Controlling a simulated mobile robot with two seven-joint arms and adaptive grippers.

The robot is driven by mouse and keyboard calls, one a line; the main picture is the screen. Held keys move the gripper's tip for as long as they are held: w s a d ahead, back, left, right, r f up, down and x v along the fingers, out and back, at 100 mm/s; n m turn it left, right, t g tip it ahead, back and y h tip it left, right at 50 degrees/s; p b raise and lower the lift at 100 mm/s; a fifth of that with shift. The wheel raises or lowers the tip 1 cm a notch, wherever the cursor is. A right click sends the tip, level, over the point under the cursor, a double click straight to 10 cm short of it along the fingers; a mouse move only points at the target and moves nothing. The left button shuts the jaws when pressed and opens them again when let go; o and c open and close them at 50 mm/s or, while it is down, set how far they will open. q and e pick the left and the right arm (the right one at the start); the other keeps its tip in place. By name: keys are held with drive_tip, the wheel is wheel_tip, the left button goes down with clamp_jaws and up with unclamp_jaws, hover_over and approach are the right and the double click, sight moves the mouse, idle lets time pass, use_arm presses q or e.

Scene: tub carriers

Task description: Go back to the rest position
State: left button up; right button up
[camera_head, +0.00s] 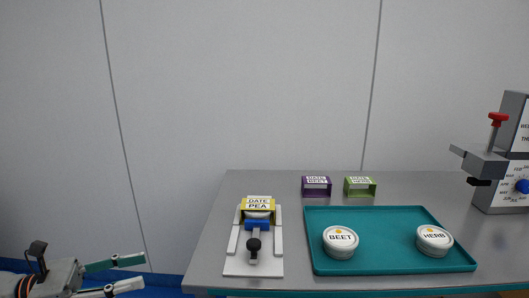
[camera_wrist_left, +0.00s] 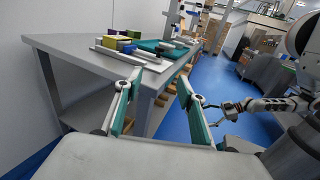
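My left gripper (camera_head: 140,270) is at the lower left of the head view, off the table's left edge, with its two fingers apart and nothing between them. The left wrist view also shows it (camera_wrist_left: 160,79) open and empty. My right gripper (camera_wrist_left: 222,112) shows small at the right of the left wrist view, over the floor. Its fingers look spread and empty. It is not in the head view.
The grey table (camera_head: 228,195) bears a white fixture (camera_head: 236,266) with a yellow PEA carrier (camera_head: 257,205), purple (camera_head: 316,187) and green (camera_head: 360,187) carriers, a teal tray (camera_head: 385,265) with BEET (camera_head: 340,241) and HERB (camera_head: 434,240) tubs, and a red-handled machine (camera_head: 497,160).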

use_arm(q)
wheel_tip(320, 180, down, 11)
drive_tip(key=s+d+n+t+y+p, duration=0.1)
drive_tip(key=n+t+y+p, duration=0.3)
drive_tip(key=n, duration=1)
drive_tip(key=s+d+n+t+y+p, duration=0.15)
drive_tip(key=n+t+y, duration=0.4)
drive_tip(key=n, duration=0.85)
drive_tip(key=s+d+f+n+g+y+p, duration=0.1)
drive_tip(key=s+d+f+n+g+y, duration=0.1)
drive_tip(key=s+f+n, duration=0.6)
drive_tip(key=s+d+f+n+g+y+p, duration=0.1)
drive_tip(key=s+d+f+n+g+y, duration=0.1)
drive_tip(key=s+f+n, duration=0.7)
drive_tip(key=shift+s+d+f+n+g+y, duration=0.35)
drive_tip(key=shift+s+d+f+g, duration=0.2)
drive_tip(key=shift+s+f+g, duration=0.35)
use_arm(e)
drive_tip(key=shift+m, duration=0.3)
drive_tip(key=r, duration=0.1)
drive_tip(key=a+r, duration=0.1)
drive_tip(key=r, duration=0.3)
drive_tip(key=shift+s+a, duration=0.15)
drive_tip(key=shift+s, duration=0.2)
use_arm(q)
drive_tip(key=shift+w, duration=0.1)
drive_tip(key=shift+t, duration=0.25)
use_arm(e)
drive_tip(key=shift+w+r, duration=0.15)
drive_tip(key=shift+r, duration=0.1)
